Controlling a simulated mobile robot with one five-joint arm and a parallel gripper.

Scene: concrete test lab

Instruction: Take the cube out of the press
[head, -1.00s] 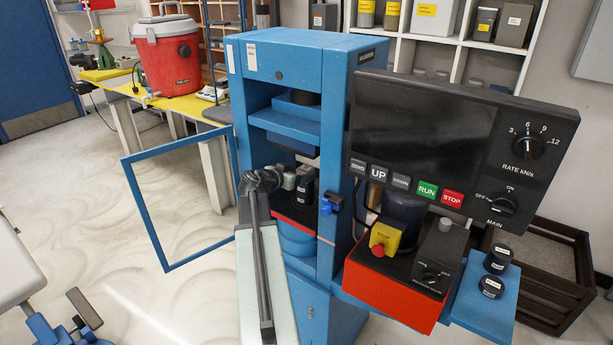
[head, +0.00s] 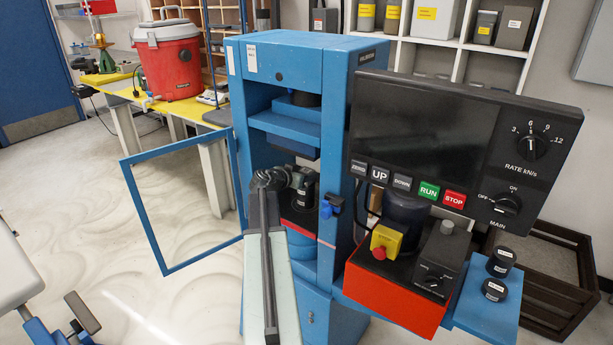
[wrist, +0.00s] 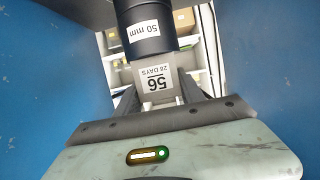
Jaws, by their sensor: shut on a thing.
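The blue press (head: 245,100) stands in the middle of the head view with its frame-like door (head: 128,200) swung open to the left. My gripper (wrist: 157,92) reaches into its chamber and is shut on the grey cube (wrist: 155,77), whose white label reads "56" and "28 DAYS". In the head view my gripper (head: 282,180) is small and partly hides the cube. A black cylinder marked "50 mm" (wrist: 145,28) is right against the cube's edge in the wrist view. Whether they touch, I cannot tell.
Blue press walls (wrist: 40,75) rise close on both sides of my gripper. Black cylinders (head: 497,275) stand on a blue shelf.

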